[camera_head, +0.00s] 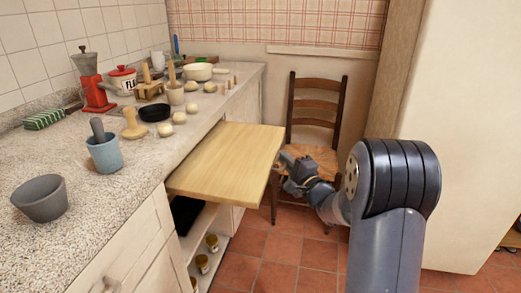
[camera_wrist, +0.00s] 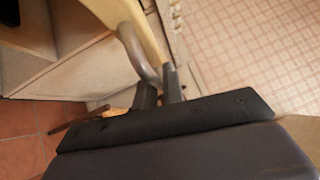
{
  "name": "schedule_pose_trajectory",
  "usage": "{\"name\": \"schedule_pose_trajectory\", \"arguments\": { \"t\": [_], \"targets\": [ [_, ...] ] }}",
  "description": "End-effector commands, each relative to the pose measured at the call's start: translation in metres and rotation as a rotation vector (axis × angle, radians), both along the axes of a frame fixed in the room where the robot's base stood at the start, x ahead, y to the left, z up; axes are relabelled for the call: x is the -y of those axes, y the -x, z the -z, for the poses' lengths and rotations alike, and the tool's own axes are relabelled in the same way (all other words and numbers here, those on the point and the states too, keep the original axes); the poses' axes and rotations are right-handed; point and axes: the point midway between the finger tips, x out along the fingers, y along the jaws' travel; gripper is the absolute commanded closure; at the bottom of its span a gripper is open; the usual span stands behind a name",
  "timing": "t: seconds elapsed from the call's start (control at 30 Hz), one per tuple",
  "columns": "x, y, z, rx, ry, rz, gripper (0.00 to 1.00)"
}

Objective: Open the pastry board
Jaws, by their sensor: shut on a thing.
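The pastry board (camera_head: 226,158) is a pale wooden slab that sticks out from under the countertop, well out over the floor. Its light edge also shows in the wrist view (camera_wrist: 128,14). A grey curved handle (camera_wrist: 134,52) is on the board's front. My gripper (camera_head: 284,163) is at the board's front edge, on its right side in the head view. In the wrist view my gripper (camera_wrist: 161,88) has its dark fingers shut on the handle. The handle is hidden in the head view.
The speckled countertop (camera_head: 60,150) holds a grey bowl (camera_head: 40,196), a blue mortar (camera_head: 104,152), a red grinder (camera_head: 92,80) and dough balls. A wooden chair (camera_head: 313,110) stands close behind my gripper. Open shelves with jars (camera_head: 203,263) are below the board. Tiled floor lies in front.

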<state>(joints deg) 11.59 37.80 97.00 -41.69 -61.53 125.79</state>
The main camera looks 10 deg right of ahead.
Motion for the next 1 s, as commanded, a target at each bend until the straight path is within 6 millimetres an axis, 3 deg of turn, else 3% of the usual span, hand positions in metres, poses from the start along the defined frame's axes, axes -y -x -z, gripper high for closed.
{"name": "schedule_pose_trajectory", "arguments": {
  "t": [0.1, 0.3, 0.73, 0.77, 1.0],
  "targets": [
    [0.021, 0.007, -0.002, -0.003, -0.001, 0.002, 1.00],
    [0.038, 0.013, 0.000, -0.003, 0.000, 0.002, 1.00],
    [0.040, 0.015, 0.001, -0.002, 0.001, -0.001, 1.00],
    [0.040, 0.015, 0.001, -0.002, 0.001, -0.001, 0.89],
    [0.040, 0.014, 0.001, -0.001, 0.000, 0.000, 0.70]
  ]
}}
